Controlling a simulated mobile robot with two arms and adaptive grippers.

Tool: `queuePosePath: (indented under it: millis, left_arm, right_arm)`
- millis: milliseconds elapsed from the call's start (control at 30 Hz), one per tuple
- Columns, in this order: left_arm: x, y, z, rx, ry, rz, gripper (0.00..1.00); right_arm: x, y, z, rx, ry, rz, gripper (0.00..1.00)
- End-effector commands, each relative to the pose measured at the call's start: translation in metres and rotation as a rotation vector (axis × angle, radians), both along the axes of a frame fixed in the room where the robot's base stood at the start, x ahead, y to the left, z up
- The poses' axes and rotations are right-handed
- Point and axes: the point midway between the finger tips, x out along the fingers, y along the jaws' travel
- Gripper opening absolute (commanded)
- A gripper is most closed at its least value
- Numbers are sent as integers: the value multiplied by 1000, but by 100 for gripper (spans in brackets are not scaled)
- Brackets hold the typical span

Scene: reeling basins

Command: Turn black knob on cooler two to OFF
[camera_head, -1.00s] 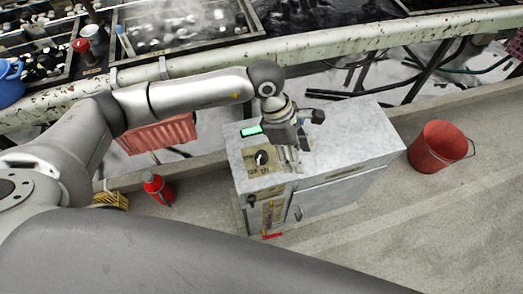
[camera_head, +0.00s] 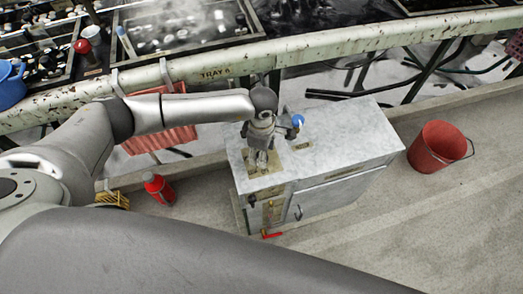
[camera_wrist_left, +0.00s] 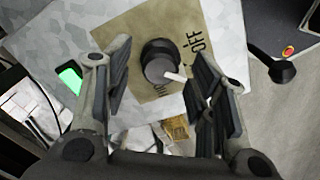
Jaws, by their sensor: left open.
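The cooler (camera_head: 345,145) is a grey, box-shaped cabinet standing on the floor. In the left wrist view, its black knob (camera_wrist_left: 160,62) sits on a tan label plate (camera_wrist_left: 150,25) marked OFF to the right of the knob. The knob's white pointer mark faces lower right, towards the lettering; other lettering is partly hidden. My left gripper (camera_head: 262,168) is above the plate and hides the knob in the head view. In the wrist view, my left gripper (camera_wrist_left: 160,90) is open, with its fingers on either side of the knob and apart from it. My right gripper is not seen.
A green-lit display (camera_wrist_left: 70,79) lies left of the plate. A black knob-like part (camera_wrist_left: 272,68) and a red button (camera_wrist_left: 288,52) show at right. A red bucket (camera_head: 436,147) stands right of the cooler, a red flask (camera_head: 158,188) left. A pipe rail (camera_head: 300,48) runs behind.

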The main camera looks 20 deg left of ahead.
Motion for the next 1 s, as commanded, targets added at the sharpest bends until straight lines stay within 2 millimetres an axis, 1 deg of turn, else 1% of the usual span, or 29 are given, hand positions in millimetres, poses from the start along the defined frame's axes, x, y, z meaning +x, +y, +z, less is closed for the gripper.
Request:
queuePosePath:
  millis: [100, 333, 367, 700, 1000]
  left_arm:
    - [0, 0, -5, 1, 1, 0, 51]
    - [0, 0, -6, 1, 1, -1, 51]
    - [0, 0, -6, 1, 1, -1, 49]
    - [0, 0, -5, 0, 0, 0, 5]
    - [0, 0, -6, 0, 0, 38, 5]
  right_arm:
    - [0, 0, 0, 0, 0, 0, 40]
    - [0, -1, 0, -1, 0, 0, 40]
    - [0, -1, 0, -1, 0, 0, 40]
    - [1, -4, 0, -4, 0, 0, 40]
    - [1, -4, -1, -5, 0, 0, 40]
